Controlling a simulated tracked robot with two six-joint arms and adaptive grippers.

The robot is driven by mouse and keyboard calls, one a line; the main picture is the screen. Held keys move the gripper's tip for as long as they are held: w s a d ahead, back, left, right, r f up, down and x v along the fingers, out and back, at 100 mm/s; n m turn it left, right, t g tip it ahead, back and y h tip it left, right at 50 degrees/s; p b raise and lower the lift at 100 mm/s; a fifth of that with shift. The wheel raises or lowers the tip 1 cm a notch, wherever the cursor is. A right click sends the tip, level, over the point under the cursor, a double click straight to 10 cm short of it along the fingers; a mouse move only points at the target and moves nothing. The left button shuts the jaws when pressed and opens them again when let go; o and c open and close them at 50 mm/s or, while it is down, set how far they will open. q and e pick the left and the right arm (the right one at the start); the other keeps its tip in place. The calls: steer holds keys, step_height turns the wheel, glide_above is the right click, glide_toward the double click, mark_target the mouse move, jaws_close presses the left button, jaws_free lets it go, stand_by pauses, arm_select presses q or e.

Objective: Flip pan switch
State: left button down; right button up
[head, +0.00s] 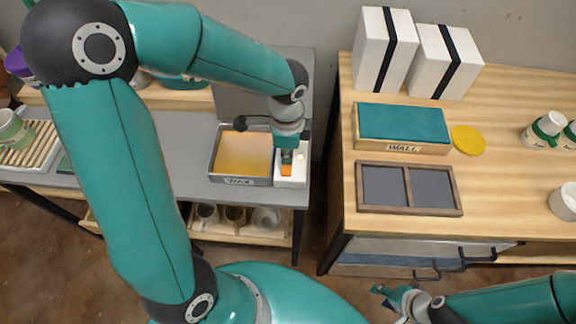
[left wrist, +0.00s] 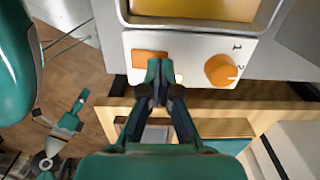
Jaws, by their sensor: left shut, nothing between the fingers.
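The wax pan (head: 214,165) is a grey square pan with yellow-orange wax, on the grey counter. It also shows at the top of the left wrist view (left wrist: 190,22). Its white control panel (head: 291,183) carries an orange rocker switch (left wrist: 146,58) and a round orange dial (left wrist: 221,70) beside marks 1 and 2. My left gripper (left wrist: 161,72) is shut and empty, pointing down at the panel. Its tips overlap the switch's right end in the left wrist view; I cannot tell if they touch. My right gripper (head: 384,298) looks open and empty, low in front, away from the pan.
Right of a gap stands a wooden table (head: 495,190) with a teal-topped box (head: 403,122), a divided dark tray (head: 410,188), two white boxes (head: 384,50), a yellow disc (head: 468,140) and cups. A shelf with cups (head: 235,214) is under the counter. A slatted rack (head: 30,148) is at left.

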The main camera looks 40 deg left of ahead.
arm_select(q)
steer(key=shift+f+b, duration=0.45)
steer(key=shift+f, duration=0.1)
step_height(320, 180, up, 7)
steer(key=p, duration=0.6)
stand_by(0.4)
stand_by(0.5)
